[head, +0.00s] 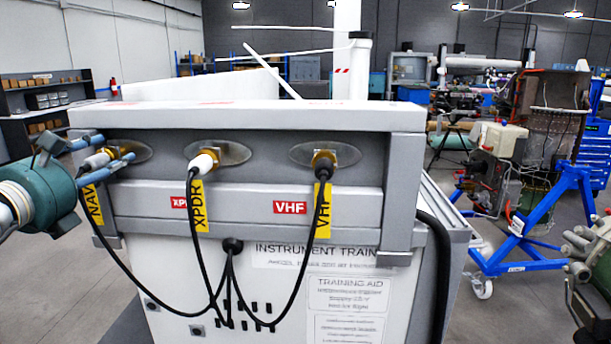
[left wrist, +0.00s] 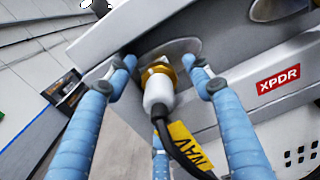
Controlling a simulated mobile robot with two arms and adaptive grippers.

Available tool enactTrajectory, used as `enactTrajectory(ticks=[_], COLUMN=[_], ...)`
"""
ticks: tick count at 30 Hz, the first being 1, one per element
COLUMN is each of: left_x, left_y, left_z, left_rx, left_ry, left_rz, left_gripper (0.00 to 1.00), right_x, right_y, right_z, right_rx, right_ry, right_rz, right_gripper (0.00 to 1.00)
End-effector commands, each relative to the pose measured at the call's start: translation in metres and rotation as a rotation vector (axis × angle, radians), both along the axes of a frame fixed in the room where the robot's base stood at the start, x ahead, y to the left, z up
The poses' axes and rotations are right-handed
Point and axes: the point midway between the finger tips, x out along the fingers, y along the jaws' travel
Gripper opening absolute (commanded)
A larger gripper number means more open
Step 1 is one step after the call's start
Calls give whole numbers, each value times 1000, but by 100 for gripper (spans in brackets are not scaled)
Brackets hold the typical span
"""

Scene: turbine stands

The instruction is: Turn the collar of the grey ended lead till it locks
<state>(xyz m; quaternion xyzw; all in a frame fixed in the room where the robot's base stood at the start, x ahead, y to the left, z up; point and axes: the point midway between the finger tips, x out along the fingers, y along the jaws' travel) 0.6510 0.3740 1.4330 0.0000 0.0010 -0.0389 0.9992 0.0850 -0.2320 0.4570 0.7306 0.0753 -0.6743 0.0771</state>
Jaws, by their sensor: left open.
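The grey ended lead (head: 97,161) has a pale grey end at the leftmost socket, with a yellow NAV tag (head: 92,203). In the left wrist view the lead's end (left wrist: 158,92) meets a brass-coloured fitting (left wrist: 157,68) on an oval plate. My left gripper (head: 108,164) is open, its blue fingers spread around the lead's end. In the left wrist view the left gripper (left wrist: 160,64) has fingers on both sides with visible gaps; a third shows below. Whether the collar is locked cannot be told. My right gripper (head: 580,242) is partly cut off at the right edge.
The white-ended XPDR lead (head: 204,162) and black-ended VHF lead (head: 323,172) sit at neighbouring sockets on the grey trainer box (head: 400,190). The leads hang in loops down its front. A blue wheeled stand (head: 520,225) stands at the right.

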Motion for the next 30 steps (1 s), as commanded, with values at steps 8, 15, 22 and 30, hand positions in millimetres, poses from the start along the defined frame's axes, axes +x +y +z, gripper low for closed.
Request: enactTrajectory(ticks=[8,15,22,30], left_x=[1,1,1,1], left_y=[0,0,-1,-1], left_z=[0,-1,0,0], left_rx=[1,0,-1,0], left_ry=[0,-1,0,0], left_rz=[0,0,-1,-1], left_gripper=[52,52,52,14], right_x=[14,9,4,4], right_y=[1,-1,-4,-5], right_z=[1,-4,-6,-6], right_rx=[2,-1,-4,-5], right_ry=[-22,-15,-7,-6], right_rz=[0,-1,-1,-1], right_gripper=[52,52,52,52])
